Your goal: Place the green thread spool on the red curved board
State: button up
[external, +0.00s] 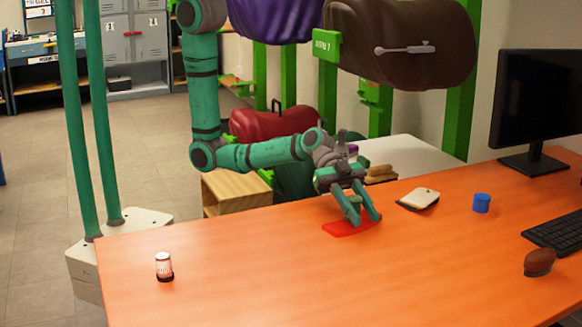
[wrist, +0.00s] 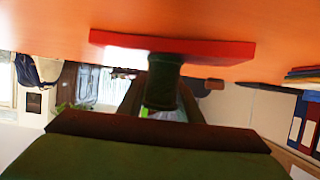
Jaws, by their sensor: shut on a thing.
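The red curved board (external: 345,229) lies on the orange table below my gripper (external: 364,219). In the wrist view the board (wrist: 215,49) shows at the top, with the picture upside down. A dark green upright piece, which looks like the green thread spool (wrist: 163,85), meets the board's edge in that view; I cannot tell whether it touches. My gripper is low over the board, shut on the spool, its fingers apart around it. The spool is hidden between the fingers in the external view. A large green surface with a brown edge fills the bottom of the wrist view.
A cream and dark flat item (external: 420,199), a blue cup-like object (external: 481,203), a brown object (external: 539,262), a keyboard (external: 557,233) and a monitor (external: 541,105) are to the right. A small jar (external: 164,266) stands at the left. The table's front middle is clear.

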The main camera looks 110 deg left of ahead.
jog(key=shift+f, duration=0.15)
jog(key=o, duration=1)
jog(key=shift+o, duration=0.2)
jog(key=v, duration=1.2)
